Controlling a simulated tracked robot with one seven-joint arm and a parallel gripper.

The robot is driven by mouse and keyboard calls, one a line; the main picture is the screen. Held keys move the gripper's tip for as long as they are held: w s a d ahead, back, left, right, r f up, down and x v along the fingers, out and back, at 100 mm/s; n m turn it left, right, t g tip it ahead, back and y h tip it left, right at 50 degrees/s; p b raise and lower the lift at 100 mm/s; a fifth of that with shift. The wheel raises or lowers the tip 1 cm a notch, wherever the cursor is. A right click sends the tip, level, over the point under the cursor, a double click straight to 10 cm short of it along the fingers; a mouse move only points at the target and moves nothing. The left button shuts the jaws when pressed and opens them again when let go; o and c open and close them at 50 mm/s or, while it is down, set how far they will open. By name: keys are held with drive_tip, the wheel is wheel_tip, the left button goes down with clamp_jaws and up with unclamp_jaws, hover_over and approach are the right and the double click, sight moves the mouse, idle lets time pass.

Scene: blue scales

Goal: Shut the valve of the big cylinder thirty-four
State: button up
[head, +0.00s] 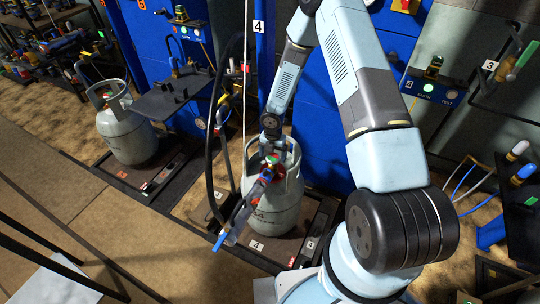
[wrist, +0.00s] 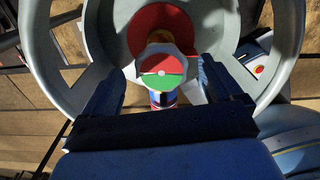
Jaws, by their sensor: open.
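The big grey cylinder (head: 268,212) stands upright on a dark scale platform (head: 318,222) in the middle of the head view; I cannot read the number thirty-four on it. In the wrist view its ring collar (wrist: 292,45) surrounds the valve. The valve knob (wrist: 161,82) has a red and green top face, with a pale part and a red disc beyond it. My gripper (wrist: 161,74) is open, one finger on each side of the knob. Whether either finger touches it I cannot tell. In the head view my gripper is at the collar, and its fingers are hard to make out.
A second grey cylinder (head: 128,132) stands on another scale at the left. A black hose (head: 211,140) and a blue-tipped filling handle (head: 222,238) are just left of the big cylinder. A blue post (head: 265,65) marked 4 rises behind it. Brown floor lies front left.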

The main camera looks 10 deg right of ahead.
drive_tip(key=shift+f, duration=0.35)
